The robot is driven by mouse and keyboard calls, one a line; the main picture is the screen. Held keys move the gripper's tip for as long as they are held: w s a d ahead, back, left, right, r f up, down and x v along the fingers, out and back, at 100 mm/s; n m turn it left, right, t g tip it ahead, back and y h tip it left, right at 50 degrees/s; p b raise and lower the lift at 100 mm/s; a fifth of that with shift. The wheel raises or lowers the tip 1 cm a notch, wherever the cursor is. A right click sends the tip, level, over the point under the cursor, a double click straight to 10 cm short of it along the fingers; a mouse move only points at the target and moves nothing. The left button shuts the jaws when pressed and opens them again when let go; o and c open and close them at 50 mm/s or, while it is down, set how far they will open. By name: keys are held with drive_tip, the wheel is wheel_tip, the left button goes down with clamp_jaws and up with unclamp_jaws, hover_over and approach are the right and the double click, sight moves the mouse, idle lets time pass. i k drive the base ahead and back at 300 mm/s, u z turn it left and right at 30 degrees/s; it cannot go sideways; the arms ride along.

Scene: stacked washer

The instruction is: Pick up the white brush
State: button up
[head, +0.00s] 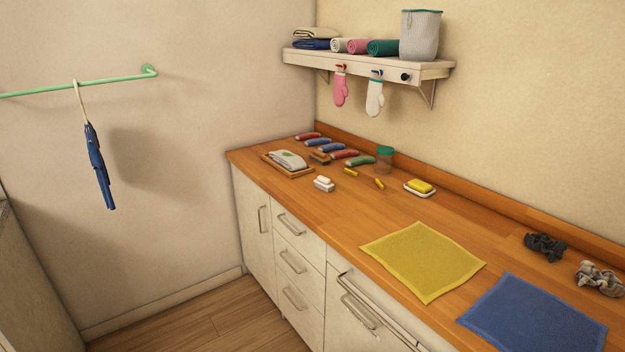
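A small white block-shaped thing (323,185), which looks like the white brush, lies on the wooden counter (350,210) near its front edge, at the back left in the head view. It is too small to tell its bristles clearly. A similar brown brush (320,157) lies farther back. My gripper is not in view.
A wooden tray (271,163) with a folded cloth stands left of the white brush. Several coloured rolled or handled items, yellow pieces, a green-lidded jar (385,158) and a soap dish (420,192) lie behind and right. A yellow mat (423,260) and a blue mat (532,318) lie nearer.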

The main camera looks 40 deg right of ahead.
sight(322, 182)
drive_tip(key=z, duration=0.05)
drive_tip(key=i, duration=1.05)
drive_tip(key=z, duration=0.05)
